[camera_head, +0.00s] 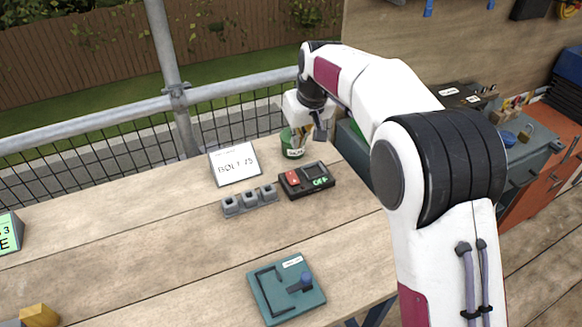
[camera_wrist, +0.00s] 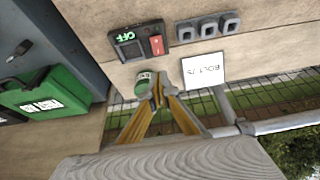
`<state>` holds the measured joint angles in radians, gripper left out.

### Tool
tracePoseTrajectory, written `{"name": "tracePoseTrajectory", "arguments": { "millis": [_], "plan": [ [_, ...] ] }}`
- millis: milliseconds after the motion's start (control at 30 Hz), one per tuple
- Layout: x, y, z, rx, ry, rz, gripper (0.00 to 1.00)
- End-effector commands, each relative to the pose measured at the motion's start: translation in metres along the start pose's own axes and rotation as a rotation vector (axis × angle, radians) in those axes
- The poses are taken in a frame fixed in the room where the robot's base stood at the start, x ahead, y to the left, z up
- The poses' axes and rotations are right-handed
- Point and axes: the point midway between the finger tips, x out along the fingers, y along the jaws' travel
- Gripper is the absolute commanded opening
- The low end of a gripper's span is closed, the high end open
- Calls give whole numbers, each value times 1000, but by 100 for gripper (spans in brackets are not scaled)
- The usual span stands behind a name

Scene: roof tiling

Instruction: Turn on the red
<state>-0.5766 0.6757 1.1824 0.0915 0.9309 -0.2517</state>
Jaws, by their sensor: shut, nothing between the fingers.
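A black switch box (camera_head: 307,181) lies on the wooden table near its far right edge. It carries a red rocker switch (camera_head: 292,179) and a small display (camera_head: 319,181) reading OFF in green. In the wrist view the box is upside down near the top, with the red rocker (camera_wrist: 156,45) and the OFF display (camera_wrist: 126,37). My gripper (camera_head: 321,133) is above and beyond the box, beside a green cup (camera_head: 291,146). In the wrist view my gripper's fingers (camera_wrist: 160,88) meet at the tips, with nothing between them, apart from the switch box.
A white sign (camera_head: 234,163) stands left of the cup. A grey row of three square holders (camera_head: 249,200) sits left of the box. A teal plate with a blue knob (camera_head: 286,290) lies nearer. A green case (camera_wrist: 42,104) shows in the wrist view. A metal railing (camera_head: 100,125) borders the table.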

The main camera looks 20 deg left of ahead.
Motion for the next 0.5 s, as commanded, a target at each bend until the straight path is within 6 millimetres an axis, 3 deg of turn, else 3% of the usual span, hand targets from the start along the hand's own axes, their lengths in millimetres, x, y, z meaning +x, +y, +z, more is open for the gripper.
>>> {"name": "tracePoseTrajectory", "arguments": {
  "millis": [267, 500],
  "plan": [
    [2, 0, 0, 1, -1, 0, 0],
    [15, 0, 1, 1, -2, 0, 0]
  ]
}}
